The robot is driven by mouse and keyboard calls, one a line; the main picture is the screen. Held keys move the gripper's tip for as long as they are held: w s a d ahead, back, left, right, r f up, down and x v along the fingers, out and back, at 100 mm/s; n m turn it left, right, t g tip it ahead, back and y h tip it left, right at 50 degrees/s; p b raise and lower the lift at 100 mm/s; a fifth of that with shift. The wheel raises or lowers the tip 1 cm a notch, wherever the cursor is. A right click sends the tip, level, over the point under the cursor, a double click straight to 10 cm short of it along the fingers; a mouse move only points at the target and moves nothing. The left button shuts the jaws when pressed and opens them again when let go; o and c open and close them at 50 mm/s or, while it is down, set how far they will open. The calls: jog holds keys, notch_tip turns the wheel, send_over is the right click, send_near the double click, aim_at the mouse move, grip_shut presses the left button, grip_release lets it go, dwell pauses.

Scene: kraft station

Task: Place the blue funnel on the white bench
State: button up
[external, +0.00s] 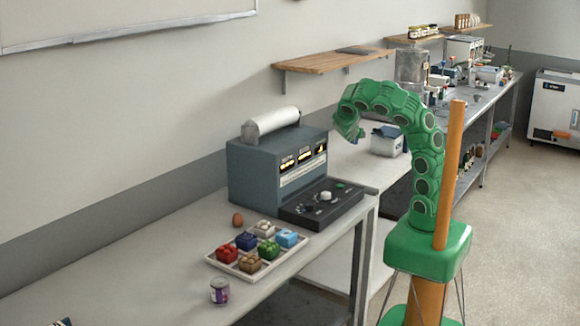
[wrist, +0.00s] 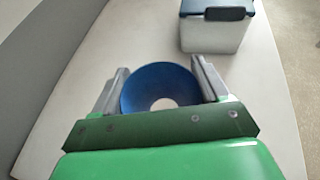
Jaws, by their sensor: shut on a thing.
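My gripper (wrist: 160,95) is shut on the blue funnel (wrist: 160,76), seen in the wrist view between the two grey fingers. The funnel's wide round mouth faces the camera, with a pale round hole in its middle. The white bench (wrist: 262,82) spreads below and around it. In the external view my gripper (external: 350,132) is above the white bench (external: 353,165), just right of the grey machine. The funnel cannot be made out there. How far it is above the bench is hard to tell.
A white box with a dark blue lid (wrist: 215,33) stands on the bench; it also shows in the external view (external: 388,142). The grey machine (external: 262,170) and a tray of coloured blocks (external: 213,258) are on the nearer table.

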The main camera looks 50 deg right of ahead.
jog(key=shift+f, duration=5.45)
jog(key=shift+f, duration=0.15)
jog(key=o, duration=1.3)
jog(key=shift+c, duration=0.2)
jog(key=shift+a+r, duration=0.2)
jog(key=shift+r, duration=0.05)
jog(key=shift+v, duration=5.8)
